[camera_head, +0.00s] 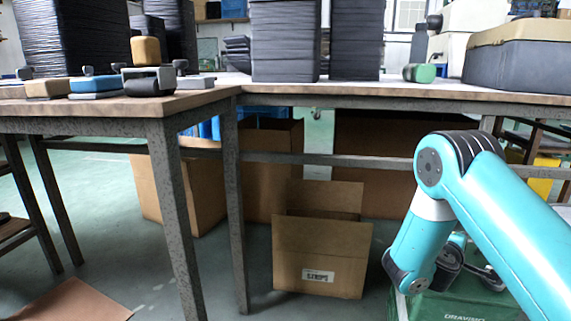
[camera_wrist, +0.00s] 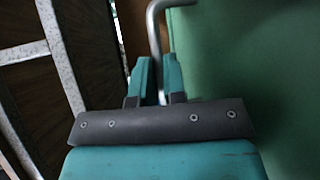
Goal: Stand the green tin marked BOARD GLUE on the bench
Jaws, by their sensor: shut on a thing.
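A small green cylinder (camera_head: 419,73) lies on its side on the far bench (camera_head: 400,88). I can read no marking on it, so I cannot tell whether it is the BOARD GLUE tin. A green box or cabinet marked DRAWING (camera_head: 465,306) stands low at the bottom right. My gripper shows in the wrist view (camera_wrist: 157,78), shut on a bent grey metal handle (camera_wrist: 153,30) beside a plain green face (camera_wrist: 245,70). In the head view my arm reaches down to the green box and hides part of it. The fingertips are not clear there.
Dark stacks (camera_head: 285,40) stand on the far bench, left of the green cylinder. A grey machine (camera_head: 520,65) stands to its right. An open cardboard box (camera_head: 318,255) is on the floor.

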